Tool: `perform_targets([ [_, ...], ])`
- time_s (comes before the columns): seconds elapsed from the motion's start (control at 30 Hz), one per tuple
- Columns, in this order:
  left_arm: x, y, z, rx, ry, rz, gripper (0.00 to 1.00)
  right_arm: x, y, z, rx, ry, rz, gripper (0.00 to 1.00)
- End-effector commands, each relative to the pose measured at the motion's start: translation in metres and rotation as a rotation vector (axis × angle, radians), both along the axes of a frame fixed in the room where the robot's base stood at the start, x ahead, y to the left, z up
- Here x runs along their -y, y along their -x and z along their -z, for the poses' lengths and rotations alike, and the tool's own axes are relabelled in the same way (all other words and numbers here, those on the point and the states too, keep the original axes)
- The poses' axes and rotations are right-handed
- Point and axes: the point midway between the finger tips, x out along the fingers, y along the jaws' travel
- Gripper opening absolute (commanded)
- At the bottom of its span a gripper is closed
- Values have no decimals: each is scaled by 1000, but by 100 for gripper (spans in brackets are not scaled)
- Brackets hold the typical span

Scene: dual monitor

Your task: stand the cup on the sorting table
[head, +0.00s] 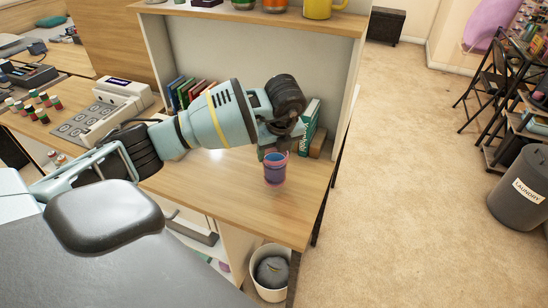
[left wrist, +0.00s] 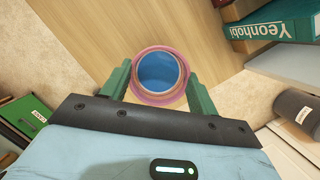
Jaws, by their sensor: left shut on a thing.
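The cup (head: 275,172), pink outside and blue inside, is at my left gripper (head: 280,152), over the front right part of the wooden table (head: 240,200). In the left wrist view the cup (left wrist: 159,75) is seen from above, with its round opening between the two green fingers of my left gripper (left wrist: 158,90). The gripper is shut on it, one finger at each side. The cup looks upright. I cannot tell whether its base touches the tabletop. My right gripper is not in view.
Upright books (head: 190,92) and a teal book (head: 309,125) stand at the back under a shelf (head: 260,18) bearing a yellow mug (head: 322,8). A white device (head: 124,93) is at left. A bin (head: 269,272) stands below. Bare tabletop surrounds the cup.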

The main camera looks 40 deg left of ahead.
Motion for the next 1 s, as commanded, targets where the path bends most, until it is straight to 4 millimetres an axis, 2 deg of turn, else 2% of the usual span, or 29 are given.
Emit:
perform_targets([
  [0.2, -9, -6, 0, 2, -1, -3, 6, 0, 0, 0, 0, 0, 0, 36],
  [0.4, -7, -4, 30, -1, -1, 0, 6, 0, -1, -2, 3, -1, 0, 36],
  [0.47, -7, -5, 34, 3, -1, 0, 6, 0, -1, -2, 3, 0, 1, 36],
  [0.83, -7, -5, 38, 2, 0, -1, 6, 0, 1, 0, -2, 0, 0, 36],
  [0.87, -7, -5, 38, 1, -1, 0, 62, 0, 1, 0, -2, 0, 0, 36],
  [1.0, -7, -5, 38, 1, -1, 0, 81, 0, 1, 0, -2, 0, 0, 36],
])
